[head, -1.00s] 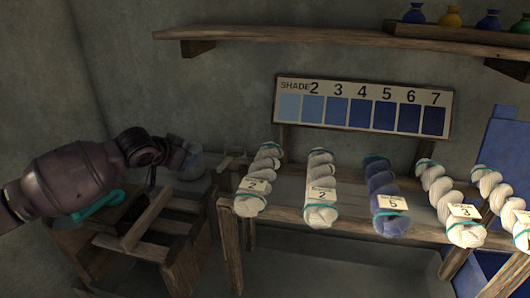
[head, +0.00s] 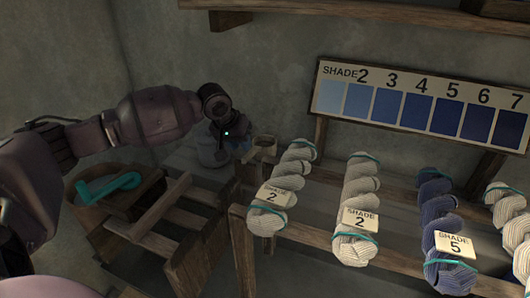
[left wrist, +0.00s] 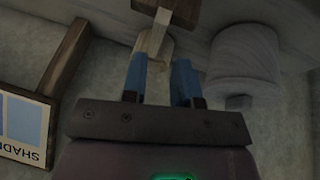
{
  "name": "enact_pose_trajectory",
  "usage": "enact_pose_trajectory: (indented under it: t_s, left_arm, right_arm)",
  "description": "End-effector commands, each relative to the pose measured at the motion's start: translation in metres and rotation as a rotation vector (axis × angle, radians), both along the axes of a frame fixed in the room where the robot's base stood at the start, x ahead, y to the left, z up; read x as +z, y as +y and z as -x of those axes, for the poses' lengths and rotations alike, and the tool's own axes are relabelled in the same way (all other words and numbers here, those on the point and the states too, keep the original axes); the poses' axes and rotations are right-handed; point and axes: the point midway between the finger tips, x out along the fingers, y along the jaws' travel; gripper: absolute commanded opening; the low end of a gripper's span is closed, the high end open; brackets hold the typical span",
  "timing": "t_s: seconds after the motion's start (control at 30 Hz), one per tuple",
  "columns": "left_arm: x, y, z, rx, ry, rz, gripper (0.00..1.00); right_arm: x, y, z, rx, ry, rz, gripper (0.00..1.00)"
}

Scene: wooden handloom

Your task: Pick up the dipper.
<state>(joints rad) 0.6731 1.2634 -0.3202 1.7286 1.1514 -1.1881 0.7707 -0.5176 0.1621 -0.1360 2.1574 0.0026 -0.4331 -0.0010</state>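The dipper looks to be the small brown wooden cup (head: 264,144) at the back left end of the skein rack in the head view. In the left wrist view its wooden cup (left wrist: 182,12) is at the top edge, with a pale handle (left wrist: 154,42) running down towards my fingers. My left gripper (head: 240,143) is beside the cup, partly hidden by its own wrist. In the left wrist view its two blue fingers (left wrist: 159,72) stand apart, with the handle's end between or just beyond them; contact cannot be told. My right gripper is not in view.
A grey round jar (head: 211,155) stands close beside my left gripper. A wooden rack (head: 238,225) holds several tagged skeins. A wooden tub with a teal-handled item (head: 122,184) and a slatted wooden frame (head: 160,212) are at the left. A shade board (head: 420,105) stands behind.

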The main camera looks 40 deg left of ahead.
Motion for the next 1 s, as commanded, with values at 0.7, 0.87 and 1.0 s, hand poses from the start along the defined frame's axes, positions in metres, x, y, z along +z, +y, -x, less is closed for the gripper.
enact_pose_trajectory:
  t_s: [0.7, 0.87, 1.0]
  left_arm:
    - [-0.065, -0.008, -0.029, -0.003, 0.002, -0.002, 0.27]
    - [-0.061, -0.008, -0.030, -0.002, -0.003, -0.002, 0.27]
    - [-0.061, -0.009, -0.030, -0.002, -0.003, -0.002, 0.11]
  right_arm:
    - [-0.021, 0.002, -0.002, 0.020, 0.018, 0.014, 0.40]
    - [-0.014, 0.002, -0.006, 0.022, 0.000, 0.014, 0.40]
    - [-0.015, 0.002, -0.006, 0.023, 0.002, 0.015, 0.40]
